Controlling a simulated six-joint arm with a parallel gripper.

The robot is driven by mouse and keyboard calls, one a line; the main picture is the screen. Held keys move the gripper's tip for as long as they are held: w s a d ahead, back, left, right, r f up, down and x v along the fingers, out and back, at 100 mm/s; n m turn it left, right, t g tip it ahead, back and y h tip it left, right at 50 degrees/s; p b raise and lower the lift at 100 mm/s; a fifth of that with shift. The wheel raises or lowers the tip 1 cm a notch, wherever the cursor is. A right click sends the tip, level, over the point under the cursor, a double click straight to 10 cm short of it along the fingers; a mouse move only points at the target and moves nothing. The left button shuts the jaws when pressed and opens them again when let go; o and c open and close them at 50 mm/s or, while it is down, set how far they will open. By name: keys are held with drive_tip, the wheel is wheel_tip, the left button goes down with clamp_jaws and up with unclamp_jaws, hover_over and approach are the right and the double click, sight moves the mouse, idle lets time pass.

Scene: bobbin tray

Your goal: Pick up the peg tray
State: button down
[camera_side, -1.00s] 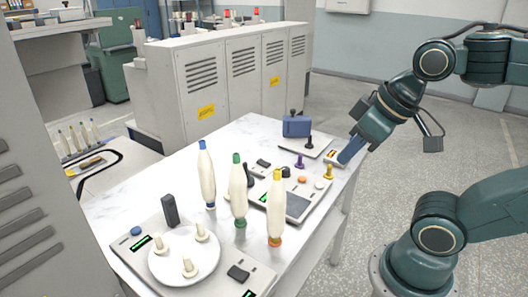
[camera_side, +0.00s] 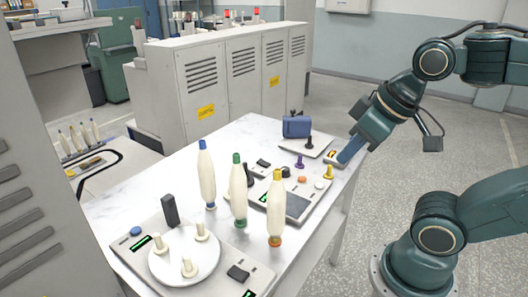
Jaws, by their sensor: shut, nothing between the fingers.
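A round white tray with three short cream pegs (camera_side: 184,270) sits on a light grey device at the near left of the white table; it looks like the peg tray. My gripper (camera_side: 344,159) has blue fingers, shut and empty.
Three tall cream bobbins with blue (camera_side: 207,178), green (camera_side: 238,192) and yellow (camera_side: 276,208) tips stand upright between my gripper and the round tray. A dark upright block (camera_side: 170,210) stands just behind the tray. A blue box (camera_side: 296,127) is at the back.

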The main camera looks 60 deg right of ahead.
idle(0.3)
drive_tip(key=c, duration=1.1)
unclamp_jaws()
